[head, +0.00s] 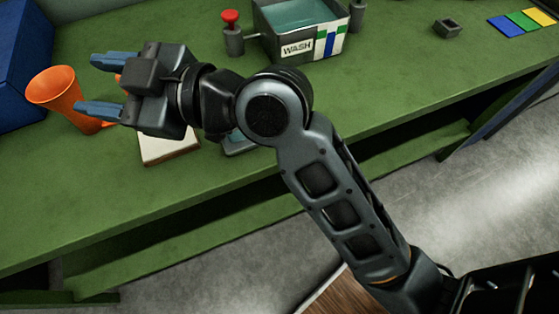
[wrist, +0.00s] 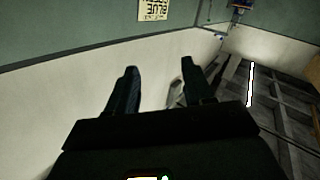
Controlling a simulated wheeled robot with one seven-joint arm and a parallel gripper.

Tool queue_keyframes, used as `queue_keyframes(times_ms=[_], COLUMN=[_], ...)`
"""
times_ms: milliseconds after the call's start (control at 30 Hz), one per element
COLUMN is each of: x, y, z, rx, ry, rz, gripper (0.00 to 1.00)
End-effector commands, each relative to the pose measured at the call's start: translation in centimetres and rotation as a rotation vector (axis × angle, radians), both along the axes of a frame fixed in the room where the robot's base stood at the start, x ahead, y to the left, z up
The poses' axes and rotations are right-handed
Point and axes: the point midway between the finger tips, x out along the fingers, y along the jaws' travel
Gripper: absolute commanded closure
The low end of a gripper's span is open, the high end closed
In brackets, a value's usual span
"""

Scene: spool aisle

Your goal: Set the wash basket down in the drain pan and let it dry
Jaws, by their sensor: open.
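My gripper (head: 92,84) is open above the left part of the green bench, its blue-grey fingers pointing left. An orange flared cup or funnel (head: 52,88) is at the fingers in the head view; I cannot tell whether they touch. In the wrist view the open fingers (wrist: 158,72) have nothing clear between them. A grey tank labelled WASH (head: 297,48) holds teal liquid at the back of the bench. A shallow grey piece (head: 240,146), partly hidden under my arm, may be the drain pan. I cannot make out a wash basket.
A white pad (head: 168,150) lies below my gripper. A red-topped post (head: 231,38) stands left of the tank. A blue box (head: 22,60) is at far left. A small dark block (head: 447,28) and coloured cards (head: 527,20) lie right. The front-left bench (head: 70,190) is clear.

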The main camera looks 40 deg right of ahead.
Motion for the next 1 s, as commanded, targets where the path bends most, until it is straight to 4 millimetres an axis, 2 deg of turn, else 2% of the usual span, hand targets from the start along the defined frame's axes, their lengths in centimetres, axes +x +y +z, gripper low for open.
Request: queue_keyframes(times_ms=[33,167,267,400,533,700,800,900,1000], x=[-1.1,-3.8,-6.4,-11.1,-16.2,-23.1,-27.0,-30.2,-32.3], y=[-0.3,-2.2,-4.0,-6.6,-9.3,-12.9,-14.9,-16.6,-17.8], z=[-1.4,-4.4,-7.0,-10.2,-12.5,-13.9,-13.8,-13.2,-12.4], rx=[0.062,0.19,0.264,0.33,0.353,0.34,0.314,0.286,0.264], ry=[0.044,0.133,0.194,0.262,0.306,0.33,0.329,0.324,0.317], rz=[-0.054,-0.2,-0.311,-0.453,-0.567,-0.671,-0.703,-0.712,-0.706], gripper=[0.48,0.48,0.48,0.48,0.48,0.48,0.48,0.48,0.48])
